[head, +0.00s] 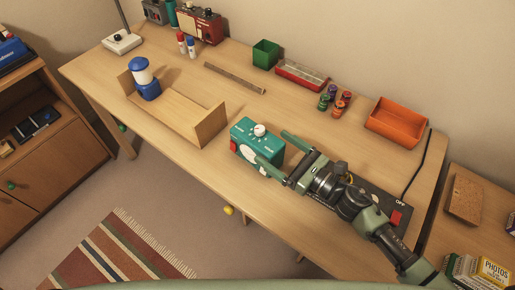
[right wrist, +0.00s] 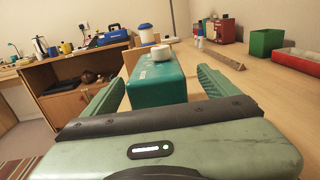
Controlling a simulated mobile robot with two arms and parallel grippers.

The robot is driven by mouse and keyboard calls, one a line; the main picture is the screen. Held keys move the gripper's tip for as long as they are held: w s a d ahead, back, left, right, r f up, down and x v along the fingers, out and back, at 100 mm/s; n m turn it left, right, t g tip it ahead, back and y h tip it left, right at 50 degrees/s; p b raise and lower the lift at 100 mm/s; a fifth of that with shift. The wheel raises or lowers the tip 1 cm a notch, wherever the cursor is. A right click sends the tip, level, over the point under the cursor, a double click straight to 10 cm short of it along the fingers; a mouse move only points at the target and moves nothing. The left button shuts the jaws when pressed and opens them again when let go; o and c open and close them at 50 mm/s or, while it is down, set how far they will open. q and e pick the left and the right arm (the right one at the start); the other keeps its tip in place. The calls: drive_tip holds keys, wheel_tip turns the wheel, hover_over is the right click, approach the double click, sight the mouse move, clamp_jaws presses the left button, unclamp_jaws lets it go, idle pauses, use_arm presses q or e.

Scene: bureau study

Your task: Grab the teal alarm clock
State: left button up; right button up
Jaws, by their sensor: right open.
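The teal alarm clock (head: 257,141) is a box with a white knob on top and a white face on its front side. It stands on the wooden desk (head: 185,170), close to the front edge. My right gripper (head: 273,151) comes in from the right, open, with its green fingers at the clock's right end. In the right wrist view the clock (right wrist: 157,85) sits between the two spread fingers (right wrist: 160,90); I cannot tell whether either finger touches it. My left gripper is not in view.
A wooden book stand (head: 180,113) with a blue lantern (head: 145,80) is left of the clock. Behind are a ruler-like strip (head: 234,78), a green box (head: 265,54), a red tray (head: 301,75) and several small jars (head: 334,100). An orange bin (head: 397,122) stands at the right.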

sight(257, 137)
drive_tip(key=p+x, duration=0.2)
drive_tip(key=x, duration=0.3)
drive_tip(key=shift+w+a+r, duration=0.1)
drive_tip(key=shift+a+r, duration=0.05)
drive_tip(key=shift+a, duration=0.3)
drive_tip(key=shift+w+a, duration=0.3)
drive_tip(key=shift+a, duration=0.1)
drive_tip(key=c, duration=1.9)
